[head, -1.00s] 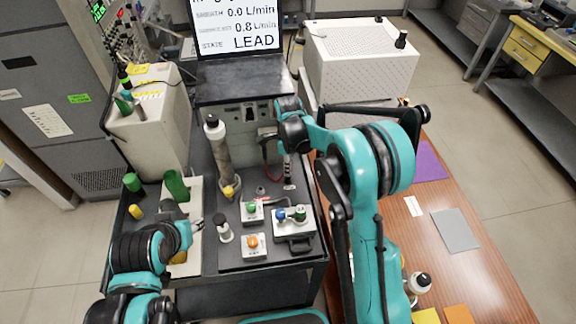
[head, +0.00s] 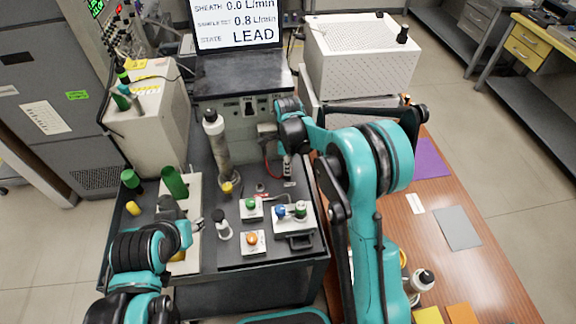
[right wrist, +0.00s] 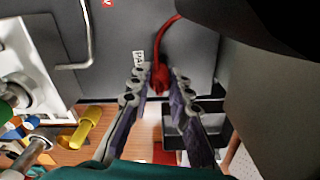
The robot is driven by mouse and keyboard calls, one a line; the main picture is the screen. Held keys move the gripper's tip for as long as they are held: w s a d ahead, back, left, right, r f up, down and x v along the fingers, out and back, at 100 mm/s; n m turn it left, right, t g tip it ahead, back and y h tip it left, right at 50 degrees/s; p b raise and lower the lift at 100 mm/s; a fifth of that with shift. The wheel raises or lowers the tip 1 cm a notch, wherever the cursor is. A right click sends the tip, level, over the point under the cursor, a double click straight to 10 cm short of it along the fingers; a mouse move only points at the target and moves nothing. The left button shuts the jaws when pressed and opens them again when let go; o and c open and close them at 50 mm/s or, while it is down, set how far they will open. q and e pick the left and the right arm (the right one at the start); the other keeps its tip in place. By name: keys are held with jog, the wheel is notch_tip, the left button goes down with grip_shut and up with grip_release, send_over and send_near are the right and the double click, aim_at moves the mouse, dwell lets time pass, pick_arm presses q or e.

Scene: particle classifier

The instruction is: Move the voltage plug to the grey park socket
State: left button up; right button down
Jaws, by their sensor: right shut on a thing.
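The voltage plug (right wrist: 158,82) is red, with a red cable rising from it in the right wrist view. My right gripper (right wrist: 157,76) is shut on it, with one finger on each side. A small white label lies beside the plug on the dark surface. The grey park socket is not clearly visible; I cannot tell whether the plug is seated. In the head view, my right gripper (head: 287,174) points down at the cart top in front of the instrument, with the red cable (head: 267,168) curving beside it. My left gripper (head: 196,228) is by the white strip; its fingers are too small to judge.
White boxes with green, blue and orange knobs (head: 252,239) stand on the dark cart near its front. A wooden table (head: 480,270) adjoins the cart on the right.

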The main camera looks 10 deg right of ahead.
jog(key=shift+f, duration=0.3)
jog(key=c, duration=1.3)
grip_release()
jog(key=shift+c, duration=0.2)
notch_tip(320, 180, up, 12)
